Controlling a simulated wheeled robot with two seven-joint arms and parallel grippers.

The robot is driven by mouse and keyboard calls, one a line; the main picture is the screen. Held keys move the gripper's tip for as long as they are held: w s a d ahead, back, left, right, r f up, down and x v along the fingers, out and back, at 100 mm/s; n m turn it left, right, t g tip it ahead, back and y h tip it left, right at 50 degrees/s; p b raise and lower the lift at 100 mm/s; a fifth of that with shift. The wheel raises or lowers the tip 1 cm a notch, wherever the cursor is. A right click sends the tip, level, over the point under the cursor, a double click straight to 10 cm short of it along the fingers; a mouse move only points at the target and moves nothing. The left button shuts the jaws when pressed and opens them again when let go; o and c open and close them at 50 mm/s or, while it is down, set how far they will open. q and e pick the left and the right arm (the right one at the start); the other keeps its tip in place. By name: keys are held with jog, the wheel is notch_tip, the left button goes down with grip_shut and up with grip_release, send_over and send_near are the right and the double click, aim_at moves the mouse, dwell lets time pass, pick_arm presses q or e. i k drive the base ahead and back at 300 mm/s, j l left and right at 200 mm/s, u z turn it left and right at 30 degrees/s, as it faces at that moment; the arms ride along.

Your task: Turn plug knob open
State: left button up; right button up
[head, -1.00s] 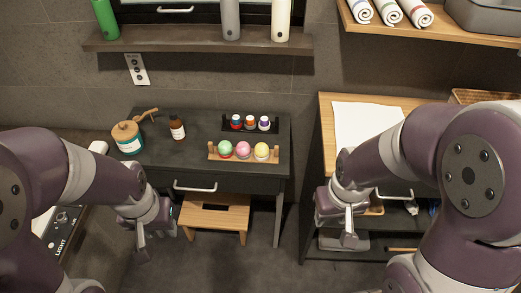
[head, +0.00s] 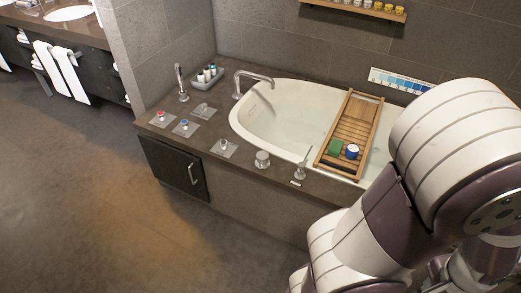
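A white bathtub (head: 285,105) is set in a dark stone surround. Along its front ledge are a red-marked knob (head: 161,117), a blue-marked knob (head: 184,125) and a plain metal knob (head: 224,145), each on a square plate. Farther right are a wide round knob (head: 262,158) and an upright metal fitting (head: 301,170) with a small label in front. I cannot tell which is the plug knob, as the label is too small to read. My arm fills the lower right, well apart from these knobs. Neither gripper shows.
A wooden bath tray (head: 345,145) with a green item and a blue cup lies across the tub. A curved faucet (head: 251,81), a hand shower (head: 181,82) and a bottle tray (head: 210,77) stand at the far left. Open floor (head: 90,180) lies left of a dark cabinet (head: 175,172).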

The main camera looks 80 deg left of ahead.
aim_at(224, 144)
jog(key=u, duration=3.25)
jog(key=i+j+z, duration=0.15)
jog(key=i, duration=0.3)
jog(key=i+z, duration=0.2)
jog(key=i, duration=0.25)
jog(key=i+j+z, duration=0.15)
jog(key=i, duration=0.3)
jog(key=i+j+z, duration=0.2)
jog(key=i+j, duration=0.2)
